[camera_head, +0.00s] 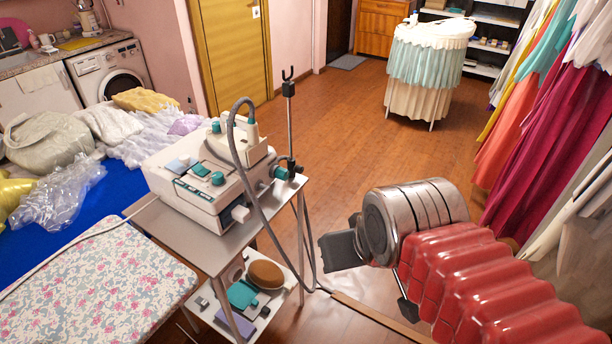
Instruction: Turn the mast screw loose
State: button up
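A thin upright mast (290,125) with a small fork at its top stands at the right rear corner of the steam unit's cart. It has a black block (289,89) near the top and a dark clamp at its foot. A teal knob (281,173) sits beside the mast foot; I cannot tell for sure whether it is the mast screw. My gripper (342,250) is to the right of the cart and apart from the mast and knob. A dark finger shows at its left; the jaw gap is not clear. I see nothing held in it.
The white steam unit (207,180) stands on the cart (183,222), its grey hose (243,165) looping down to the floor. A flowered ironing board (95,290) and a blue-covered bed (105,205) are left. Gowns (545,130) hang right. Open floor (345,130) lies beyond.

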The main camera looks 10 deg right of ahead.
aim_at(298, 170)
jog(key=u, duration=1.35)
jog(key=i, duration=0.45)
jog(key=z, duration=0.5)
